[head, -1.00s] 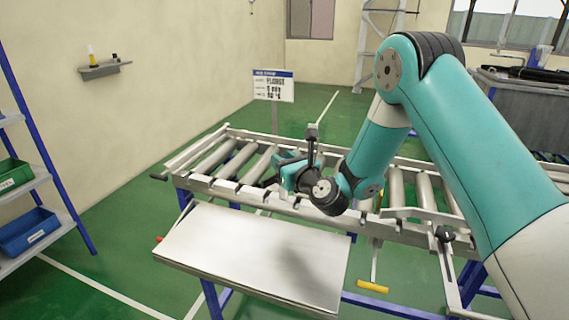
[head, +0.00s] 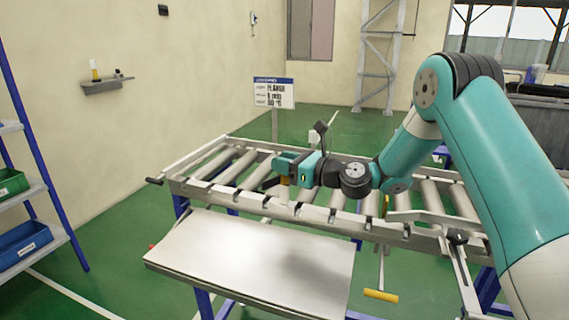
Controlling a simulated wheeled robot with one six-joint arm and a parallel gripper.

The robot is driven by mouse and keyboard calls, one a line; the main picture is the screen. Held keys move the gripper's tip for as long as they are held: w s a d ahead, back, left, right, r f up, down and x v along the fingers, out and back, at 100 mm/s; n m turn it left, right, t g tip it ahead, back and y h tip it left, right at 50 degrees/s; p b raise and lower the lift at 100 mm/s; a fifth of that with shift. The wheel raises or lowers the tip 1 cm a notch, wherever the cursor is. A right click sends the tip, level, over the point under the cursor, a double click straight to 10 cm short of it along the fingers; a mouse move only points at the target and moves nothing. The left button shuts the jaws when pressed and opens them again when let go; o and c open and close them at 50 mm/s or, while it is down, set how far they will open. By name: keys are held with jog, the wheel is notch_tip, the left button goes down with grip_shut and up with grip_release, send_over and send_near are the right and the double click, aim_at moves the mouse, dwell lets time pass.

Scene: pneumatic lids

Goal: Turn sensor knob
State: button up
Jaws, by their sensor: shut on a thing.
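My gripper (head: 279,168) is above the rollers of the conveyor (head: 390,203), left of its middle, and points left. Its jaws are shut on a small orange-brown thing (head: 284,181), seen just below them and partly hidden. I cannot tell whether this is the sensor knob or whether it touches the conveyor. No sensor knob can be clearly made out elsewhere. A black crank-like handle (head: 154,181) sticks out at the conveyor's left end. A dark round knob (head: 457,237) sits on the conveyor's right front side.
A pale flat table (head: 250,262) stands in front of the conveyor. A sign (head: 274,93) on a post stands behind it. A shelf with a green bin (head: 12,184) and a blue bin (head: 22,246) is at the left. Green floor is clear between shelf and table.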

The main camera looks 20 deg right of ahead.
jog(key=shift+f, duration=0.1)
dwell(0.3)
jog(key=o, duration=0.9)
jog(key=shift+s, duration=0.1)
jog(key=b+v, duration=1.7)
jog(key=b, duration=0.4)
jog(key=shift+d, duration=0.3)
